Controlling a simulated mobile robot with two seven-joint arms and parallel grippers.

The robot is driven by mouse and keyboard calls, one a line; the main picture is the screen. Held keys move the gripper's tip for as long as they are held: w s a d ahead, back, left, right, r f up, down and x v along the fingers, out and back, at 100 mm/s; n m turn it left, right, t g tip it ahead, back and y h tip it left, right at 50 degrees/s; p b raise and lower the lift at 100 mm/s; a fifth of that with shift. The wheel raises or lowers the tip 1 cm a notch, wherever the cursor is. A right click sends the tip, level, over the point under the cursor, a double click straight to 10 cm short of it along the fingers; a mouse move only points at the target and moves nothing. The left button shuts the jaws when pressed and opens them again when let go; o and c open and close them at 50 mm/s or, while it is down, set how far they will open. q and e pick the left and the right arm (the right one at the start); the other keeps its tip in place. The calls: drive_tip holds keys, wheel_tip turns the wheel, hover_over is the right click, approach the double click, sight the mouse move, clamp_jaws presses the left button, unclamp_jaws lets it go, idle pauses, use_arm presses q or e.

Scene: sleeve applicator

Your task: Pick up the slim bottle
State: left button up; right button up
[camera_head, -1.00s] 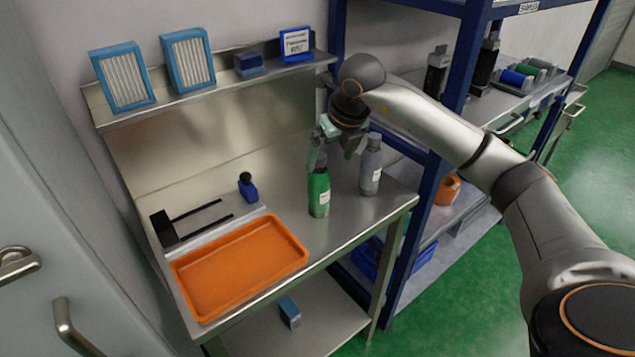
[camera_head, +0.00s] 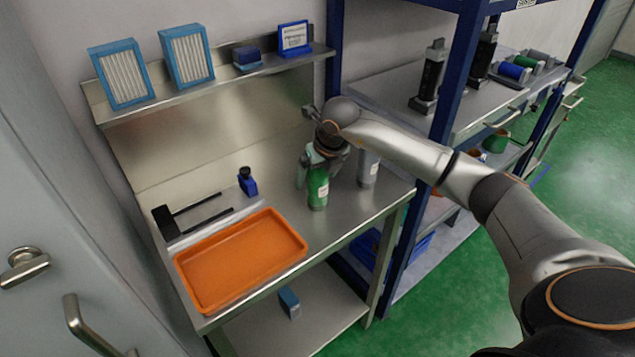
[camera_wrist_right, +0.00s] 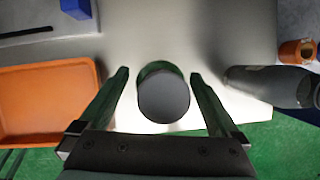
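A green bottle (camera_head: 317,189) with a pale label stands upright on the steel bench. My right gripper (camera_head: 318,172) is over its upper part, with one finger on each side. In the wrist view the bottle's dark round top (camera_wrist_right: 163,98) lies between the two spread fingers (camera_wrist_right: 158,100), with a gap on both sides. A grey bottle (camera_head: 368,169) stands to the right, partly behind the gripper; it also shows in the wrist view (camera_wrist_right: 275,87). I cannot tell which of the two is the slim bottle. My left gripper is out of view.
An orange tray (camera_head: 240,262) lies on the bench's front left. A small blue bottle (camera_head: 248,182) and a black fork-shaped fixture (camera_head: 170,224) are behind it. A blue shelf post (camera_head: 336,60) rises close to my right arm.

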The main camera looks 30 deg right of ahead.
drive_tip(key=shift+r, duration=0.1)
clamp_jaws()
idle(0.5)
